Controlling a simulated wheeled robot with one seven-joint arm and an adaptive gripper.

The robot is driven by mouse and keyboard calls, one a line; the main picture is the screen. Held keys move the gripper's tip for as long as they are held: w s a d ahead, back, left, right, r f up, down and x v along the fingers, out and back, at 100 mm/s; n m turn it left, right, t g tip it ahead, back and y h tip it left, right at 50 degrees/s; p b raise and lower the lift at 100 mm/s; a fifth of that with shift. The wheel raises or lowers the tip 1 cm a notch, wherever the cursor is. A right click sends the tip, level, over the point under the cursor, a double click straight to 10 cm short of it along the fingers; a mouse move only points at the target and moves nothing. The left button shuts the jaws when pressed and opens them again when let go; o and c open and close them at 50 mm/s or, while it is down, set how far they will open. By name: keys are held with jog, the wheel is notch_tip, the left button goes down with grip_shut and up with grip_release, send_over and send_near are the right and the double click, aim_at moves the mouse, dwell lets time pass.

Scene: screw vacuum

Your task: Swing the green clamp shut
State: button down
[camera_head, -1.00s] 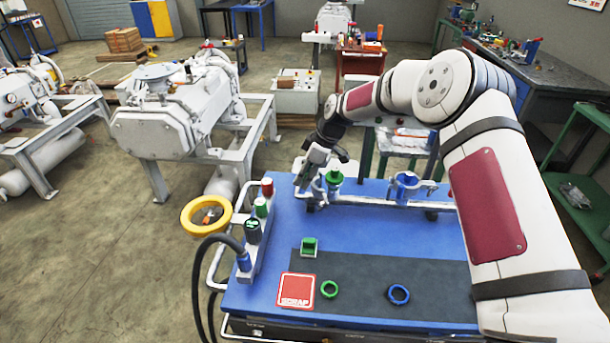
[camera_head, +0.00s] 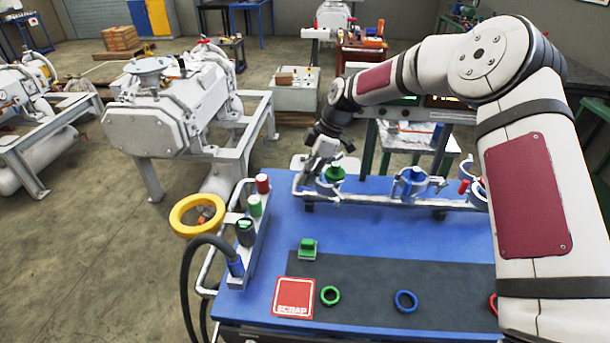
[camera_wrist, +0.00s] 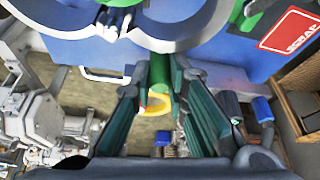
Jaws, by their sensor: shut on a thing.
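The green clamp is a grey metal ring fitting around a green part (camera_head: 335,173), at the left end of the pipe on the blue bench. My gripper (camera_head: 312,178) is at its left side, pointing down. In the wrist view my gripper's (camera_wrist: 160,92) two dark fingers are closed on a green bar (camera_wrist: 158,70), which seems to belong to the clamp. Large curved grey ring halves show above the fingers there. How far apart the clamp halves stand is hard to tell.
A blue clamp (camera_head: 412,182) stands further right on the same pipe. A yellow ring (camera_head: 197,216) is at the bench's left.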

aim_at(319, 182)
jog(key=n+b, duration=0.1)
jog(key=d+n+g+b, duration=0.1)
jog(key=b, duration=0.1)
jog(key=shift+s+f+n+b, duration=0.2)
jog(key=shift+n+b, duration=0.1)
jog(key=shift+n, duration=0.1)
jog(key=n+b, duration=0.1)
jog(key=d+n+g+b, duration=0.1)
jog(key=b, duration=0.1)
jog(key=shift+s+d+n+h, duration=0.1)
jog(key=shift+s+n+h, duration=0.1)
jog(key=shift+n+h, duration=0.2)
jog(key=n+b, duration=0.1)
jog(key=d+n+h+b, duration=0.1)
jog(key=n+b, duration=0.1)
jog(key=shift+s+d+r+g, duration=0.1)
jog(key=shift+s+d+g, duration=0.1)
jog(key=shift+g, duration=0.2)
jog(key=shift+d+r+n+g+h+b, duration=0.1)
jog(key=shift+d+n+g+h+b, duration=0.35)
jog(key=shift+n, duration=0.75)
jog(key=shift+d+t+b, duration=0.15)
jog(key=shift+t+b, duration=0.1)
jog(key=shift+b, duration=0.05)
jog(key=c, duration=1.6)
grip_release()
jog(key=shift+o, duration=0.2)
jog(key=shift+w+r, duration=0.1)
